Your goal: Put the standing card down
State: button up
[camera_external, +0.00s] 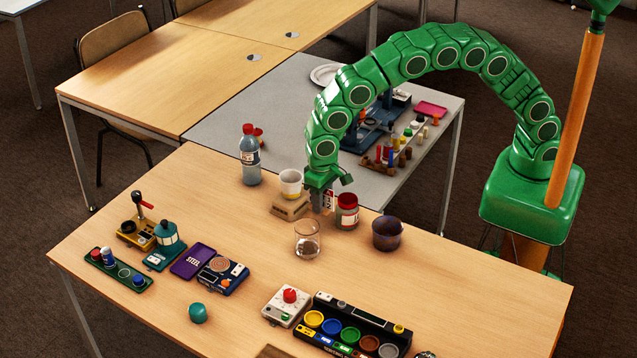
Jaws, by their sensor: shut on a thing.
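My gripper (322,202) is at the far edge of the wooden table, pointing down. It is shut on the standing card (330,201), a small upright white card with red marks. Part of the card is hidden by the fingers. I cannot tell whether its lower edge touches the table.
A red-lidded jar (347,211) stands close to the right of my gripper, and a white cup (291,183) on a cardboard-coloured block (290,207) to the left. A clear glass (307,240) stands in front, a purple cup (386,233) further right. The table's front middle has free room.

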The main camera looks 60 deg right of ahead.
jog(key=s+d, duration=0.3)
jog(key=s, duration=0.8)
jog(key=s+d, duration=0.2)
jog(key=s, duration=0.9)
send_over(354, 277)
jog(key=d, duration=0.1)
jog(key=shift+n, duration=0.3)
jog(key=f, duration=0.5)
jog(key=s+f, duration=0.1)
jog(key=f, duration=0.2)
jog(key=shift+w+a+f, duration=0.25)
jog(key=shift+f, duration=0.35)
jog(key=shift+w+a+f, duration=0.2)
jog(key=shift+a+f, duration=0.05)
jog(key=shift+f, duration=1.55)
jog(key=shift+f, duration=0.1)
jog(key=o, duration=1)
